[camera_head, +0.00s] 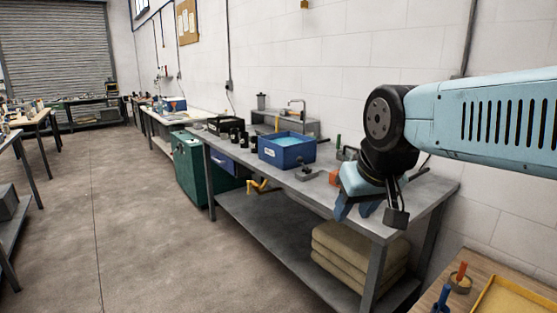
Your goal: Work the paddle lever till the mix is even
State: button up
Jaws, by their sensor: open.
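My gripper (356,211) is at the right, pointing down over the front edge of the workbench (330,188). Its light-blue fingers are apart, with nothing seen between them. A blue tub (272,157) with a white label stands on the bench, left of and beyond my gripper. It shows a lighter blue surface inside; I cannot tell whether this is the mix. I cannot make out a paddle lever for sure. A small dark fitting (307,173) sits on the bench between the tub and my gripper. My wrist hides part of the bench's right end.
An orange block (334,177) lies close left of my gripper. Black containers (234,136) stand left of the tub. A yellow pipe fitting (258,186) hangs below the bench edge. Folded sacks (358,255) lie on the lower shelf. The floor (120,220) at left is clear.

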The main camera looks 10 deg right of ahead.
aim_at(299, 159)
jog(key=u, duration=0.3)
jog(key=i, duration=0.95)
jog(key=z, duration=0.15)
